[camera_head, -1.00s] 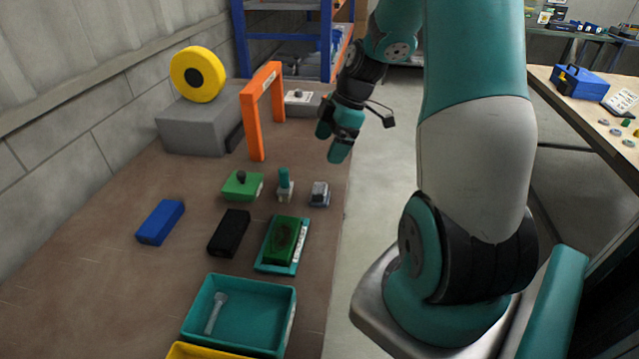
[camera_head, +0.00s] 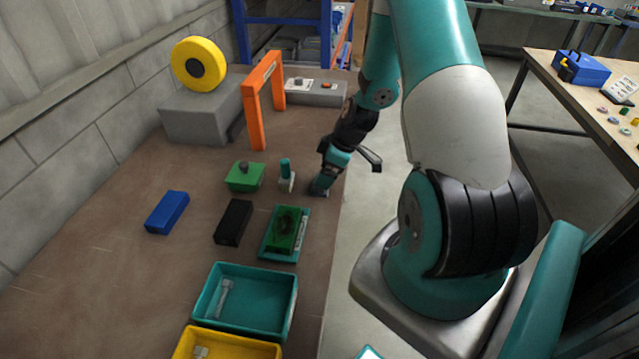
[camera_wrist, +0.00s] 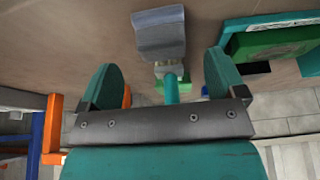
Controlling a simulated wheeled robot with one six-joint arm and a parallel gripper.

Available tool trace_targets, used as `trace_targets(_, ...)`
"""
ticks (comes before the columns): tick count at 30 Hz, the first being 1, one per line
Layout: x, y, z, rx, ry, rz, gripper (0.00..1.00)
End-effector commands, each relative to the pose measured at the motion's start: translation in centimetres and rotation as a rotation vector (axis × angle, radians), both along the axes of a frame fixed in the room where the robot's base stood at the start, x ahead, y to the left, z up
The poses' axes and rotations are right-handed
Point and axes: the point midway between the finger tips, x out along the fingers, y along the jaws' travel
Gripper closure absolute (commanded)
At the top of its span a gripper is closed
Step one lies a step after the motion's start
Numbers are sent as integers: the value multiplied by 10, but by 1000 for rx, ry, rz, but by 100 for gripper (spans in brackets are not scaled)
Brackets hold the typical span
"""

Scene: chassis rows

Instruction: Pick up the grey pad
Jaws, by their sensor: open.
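The grey pad (camera_wrist: 158,30) is a small grey block near the top middle of the wrist view, standing on the brown bench. In the head view my gripper hides most or all of it. My gripper (camera_head: 319,187) is low over the bench near its right edge, pointing down. In the wrist view its two teal fingers (camera_wrist: 163,76) are spread apart with nothing held between them. The pad lies ahead of the fingertips, roughly in line with the gap. A teal-handled piece on a pale base (camera_head: 286,176) stands just left of my gripper.
A green block with a knob (camera_head: 244,176), a black block (camera_head: 233,222) and a blue block (camera_head: 167,212) lie left. A teal tray with a green board (camera_head: 303,240) is nearer. A teal bin (camera_head: 211,298) and orange arch (camera_head: 257,121) stand on the bench.

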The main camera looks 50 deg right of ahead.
Motion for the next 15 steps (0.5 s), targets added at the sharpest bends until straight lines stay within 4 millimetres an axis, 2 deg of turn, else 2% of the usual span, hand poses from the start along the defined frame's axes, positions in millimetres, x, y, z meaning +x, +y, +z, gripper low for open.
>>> trace_targets(9,10,11,-36,2,3,2,11)
trace_targets(15,14,12,-46,0,1,1,11)
